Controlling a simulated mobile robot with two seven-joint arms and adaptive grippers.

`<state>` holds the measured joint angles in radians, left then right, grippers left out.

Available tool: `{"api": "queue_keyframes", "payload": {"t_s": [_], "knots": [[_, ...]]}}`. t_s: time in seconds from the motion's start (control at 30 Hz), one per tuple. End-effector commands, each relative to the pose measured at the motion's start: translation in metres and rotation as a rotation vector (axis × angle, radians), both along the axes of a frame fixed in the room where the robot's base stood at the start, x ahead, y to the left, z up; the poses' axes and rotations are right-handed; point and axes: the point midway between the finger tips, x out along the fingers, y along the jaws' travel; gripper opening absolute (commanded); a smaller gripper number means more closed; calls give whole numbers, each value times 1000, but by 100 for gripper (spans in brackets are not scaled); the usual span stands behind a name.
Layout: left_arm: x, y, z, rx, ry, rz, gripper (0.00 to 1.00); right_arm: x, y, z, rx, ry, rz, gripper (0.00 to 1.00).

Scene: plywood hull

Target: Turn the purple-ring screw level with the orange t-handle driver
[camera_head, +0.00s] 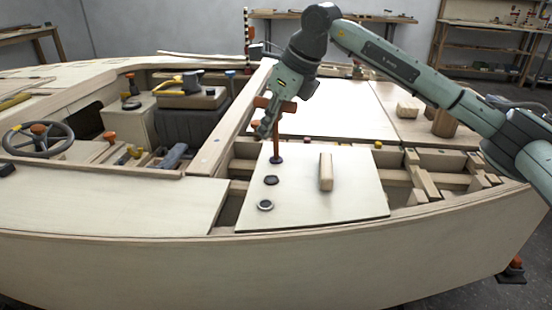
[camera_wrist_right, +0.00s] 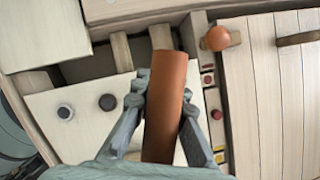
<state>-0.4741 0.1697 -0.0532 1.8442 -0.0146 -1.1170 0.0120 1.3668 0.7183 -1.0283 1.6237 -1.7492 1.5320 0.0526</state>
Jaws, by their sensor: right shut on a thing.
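The orange t-handle driver (camera_head: 277,135) stands about upright on the pale panel (camera_head: 230,215), its foot at the farthest spot of a row. My right gripper (camera_head: 268,112) is shut on its crossbar; the wrist view shows the orange bar (camera_wrist_right: 168,110) between both fingers (camera_wrist_right: 160,98). Two dark round screw heads lie nearer the front: the middle one (camera_head: 271,180) and the front one (camera_head: 265,205). They also show in the wrist view, one dark (camera_wrist_right: 107,102) and one with a grey centre (camera_wrist_right: 65,111). The driver's foot hides what is under it. My left gripper is out of view.
A wooden block handle (camera_head: 326,172) stands up on the same panel, right of the screws. Open framing with ribs (camera_head: 425,183) lies to the right. A steering wheel (camera_head: 38,138) and a box seat (camera_head: 192,97) are at the left.

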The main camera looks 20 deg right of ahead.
Motion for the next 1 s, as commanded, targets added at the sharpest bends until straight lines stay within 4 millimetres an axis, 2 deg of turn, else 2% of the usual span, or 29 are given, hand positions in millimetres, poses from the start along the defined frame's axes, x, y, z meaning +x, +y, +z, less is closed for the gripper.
{"api": "queue_keyframes", "payload": {"t_s": [0.1,0.43,0.8,1.0], "knots": [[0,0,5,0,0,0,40,0,0,8,1,-2,1,0],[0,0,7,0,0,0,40,0,0,9,2,0,42,0],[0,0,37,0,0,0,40,-10,6,13,7,2,591,0],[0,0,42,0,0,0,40,-14,8,10,5,-1,788,0]]}}
